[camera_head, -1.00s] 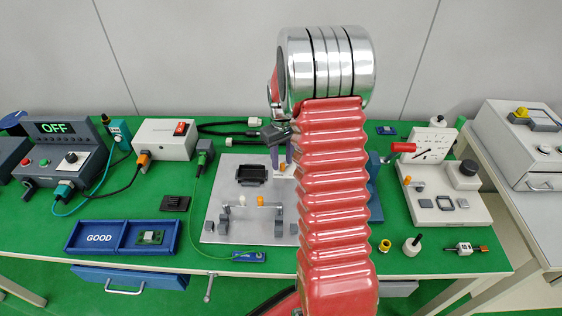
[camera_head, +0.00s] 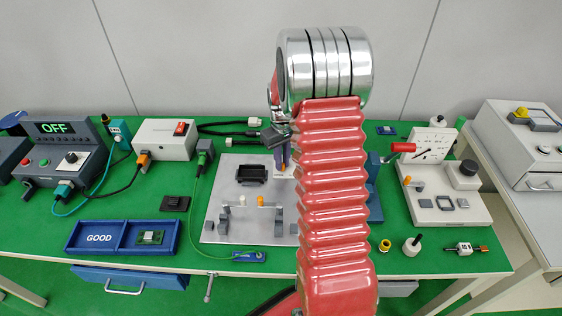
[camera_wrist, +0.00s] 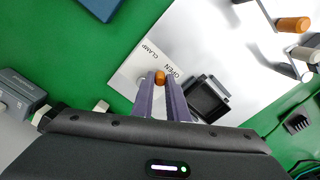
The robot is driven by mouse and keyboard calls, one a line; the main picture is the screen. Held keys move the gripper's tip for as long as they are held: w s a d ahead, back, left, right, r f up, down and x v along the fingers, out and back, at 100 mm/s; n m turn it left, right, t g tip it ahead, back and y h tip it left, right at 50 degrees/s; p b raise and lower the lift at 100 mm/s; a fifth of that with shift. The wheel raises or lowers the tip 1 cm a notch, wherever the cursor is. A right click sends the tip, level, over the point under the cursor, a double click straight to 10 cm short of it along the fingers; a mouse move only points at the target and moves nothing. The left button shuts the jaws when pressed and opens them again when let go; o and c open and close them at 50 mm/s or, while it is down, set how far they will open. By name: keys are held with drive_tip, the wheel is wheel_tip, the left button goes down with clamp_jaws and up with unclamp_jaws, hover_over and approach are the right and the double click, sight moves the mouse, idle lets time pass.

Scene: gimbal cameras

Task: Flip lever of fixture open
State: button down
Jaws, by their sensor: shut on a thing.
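The metal fixture plate (camera_head: 222,222) lies on the green bench, left of my red arm. A white label plate (camera_wrist: 128,76) at its corner reads CLAMP and OPEN. The lever's orange knob (camera_wrist: 160,77) is between my gripper's purple fingertips (camera_wrist: 161,82), close to the word OPEN. My gripper is shut on the knob. The lever's shaft is hidden by the fingers, so its exact angle cannot be told. In the head view my gripper (camera_head: 280,157) points down at the plate's back right, partly hidden by my arm.
A black socket (camera_head: 252,174) stands on the fixture plate beside the lever. A white test panel (camera_head: 445,205) is to the right.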

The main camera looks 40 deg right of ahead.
drive_tip(key=shift+w+a+m, duration=0.15)
drive_tip(key=shift+w+m, duration=0.1)
drive_tip(key=shift+m, duration=0.65)
drive_tip(key=c, duration=1.7)
unclamp_jaws()
drive_tip(key=shift+c, duration=0.2)
drive_tip(key=shift+r, duration=0.15)
wheel_tip(320, 180, up, 14)
drive_tip(key=shift+f, duration=0.25)
